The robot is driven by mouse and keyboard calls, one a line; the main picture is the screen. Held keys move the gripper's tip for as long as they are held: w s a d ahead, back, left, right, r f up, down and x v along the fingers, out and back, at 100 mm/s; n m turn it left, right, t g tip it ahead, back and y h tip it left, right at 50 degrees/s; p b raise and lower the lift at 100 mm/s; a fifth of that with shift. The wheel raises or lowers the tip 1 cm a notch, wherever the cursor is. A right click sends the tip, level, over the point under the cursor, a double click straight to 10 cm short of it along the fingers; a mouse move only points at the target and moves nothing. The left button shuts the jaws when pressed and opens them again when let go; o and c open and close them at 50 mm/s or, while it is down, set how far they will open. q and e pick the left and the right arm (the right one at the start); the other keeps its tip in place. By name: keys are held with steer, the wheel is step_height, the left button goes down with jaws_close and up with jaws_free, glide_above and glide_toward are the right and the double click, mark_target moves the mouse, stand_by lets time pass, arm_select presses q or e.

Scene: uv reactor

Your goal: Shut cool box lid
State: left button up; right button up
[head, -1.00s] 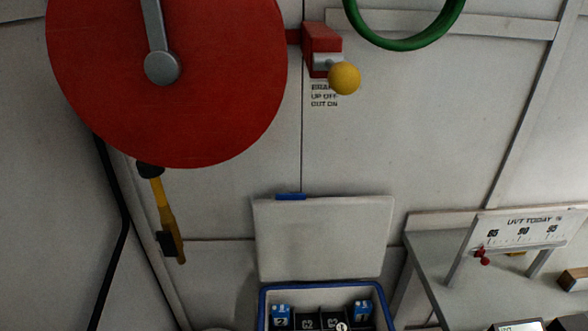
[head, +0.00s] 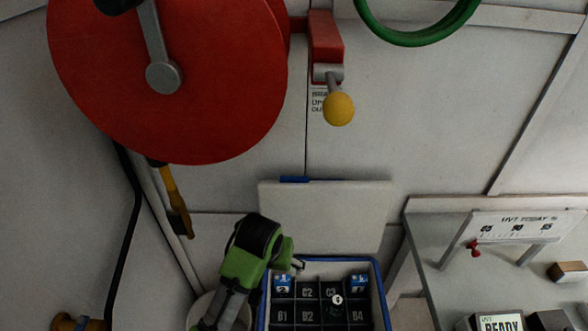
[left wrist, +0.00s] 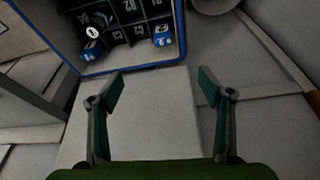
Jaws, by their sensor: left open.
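The cool box (head: 378,290) has a blue rim and an open top, low in the middle of the head view. Its pale lid (head: 335,215) stands up open behind the box, with a blue tab (head: 294,180) on its top edge. My left gripper (head: 294,263) is at the box's back left corner, in front of the lid's lower left. In the left wrist view, its two fingers (left wrist: 160,92) are open and empty, with the lid (left wrist: 150,120) seen between them and the box rim (left wrist: 125,68) beyond. Contact with the lid cannot be told. My right gripper is not in view.
Labelled compartments inside the box hold blue-and-white items (head: 282,283) and a dark one with a white top. A red reel (head: 200,110) and a yellow-knobbed lever (head: 338,109) are above. A bench (head: 430,240) with a gauge (head: 515,228) is at right.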

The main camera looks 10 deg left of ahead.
mark_target(294, 177)
arm_select(q)
steer(key=w+d+r+n+p, duration=0.1)
steer(key=w+d+r, duration=0.1)
steer(key=w+r, duration=0.35)
steer(key=w+d+r, duration=0.1)
steer(key=w+r, duration=0.1)
steer(key=r, duration=0.6)
steer(key=shift+n+t+y, duration=0.3)
steer(key=shift+y, duration=0.1)
steer(key=w, duration=0.4)
steer(key=w+a+p, duration=0.1)
steer(key=w, duration=0.2)
steer(key=w+a, duration=0.1)
steer(key=w, duration=0.3)
steer(key=shift+w+a+r, duration=0.25)
steer(key=shift+w+r, duration=0.05)
steer(key=shift+r, duration=0.1)
steer(key=shift+w+f+p, duration=0.15)
steer(key=shift+f+p, duration=0.1)
steer(key=shift+p, duration=0.2)
steer(key=shift+w+f, duration=0.2)
steer(key=shift+f, duration=0.25)
steer(key=c, duration=1.6)
steer(key=shift+f, duration=0.1)
